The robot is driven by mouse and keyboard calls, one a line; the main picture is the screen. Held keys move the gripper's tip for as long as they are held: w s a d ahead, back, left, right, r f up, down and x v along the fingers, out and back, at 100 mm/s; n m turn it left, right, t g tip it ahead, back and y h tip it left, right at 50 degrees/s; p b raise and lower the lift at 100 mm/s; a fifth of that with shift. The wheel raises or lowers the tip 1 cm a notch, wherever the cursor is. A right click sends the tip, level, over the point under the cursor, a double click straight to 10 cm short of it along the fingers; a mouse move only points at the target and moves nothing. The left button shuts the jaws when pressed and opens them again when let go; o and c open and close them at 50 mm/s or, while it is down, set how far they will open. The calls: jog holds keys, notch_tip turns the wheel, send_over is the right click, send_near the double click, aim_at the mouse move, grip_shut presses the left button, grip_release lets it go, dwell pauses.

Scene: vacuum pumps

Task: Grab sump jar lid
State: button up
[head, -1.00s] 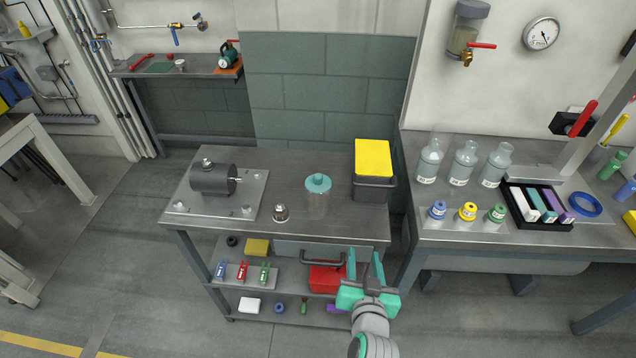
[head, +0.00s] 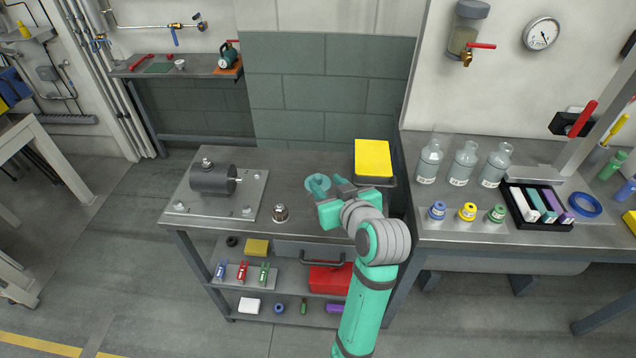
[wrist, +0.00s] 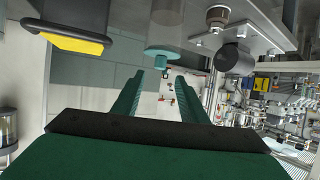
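The sump jar lid (head: 317,177) is a teal disc with a knob, on the clear jar standing on the workbench. In the head view my gripper (head: 329,183) overlaps the lid's front right side and hides most of the jar. In the wrist view the lid (wrist: 160,53) shows just beyond the fingertips of my gripper (wrist: 171,74), with the clear jar (wrist: 164,27) attached. The two fingers are apart with nothing between them. I cannot see contact with the lid.
On the bench (head: 265,160), a black box with a yellow top (head: 372,158) stands right of the jar. A small metal fitting (head: 280,213) and a grey pump (head: 212,179) stand to the left. Glass bottles (head: 464,163) stand on the right counter.

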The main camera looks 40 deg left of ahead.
aim_at(318, 176)
jog(key=shift+x, duration=3.8)
jog(key=shift+d, duration=0.1)
grip_shut()
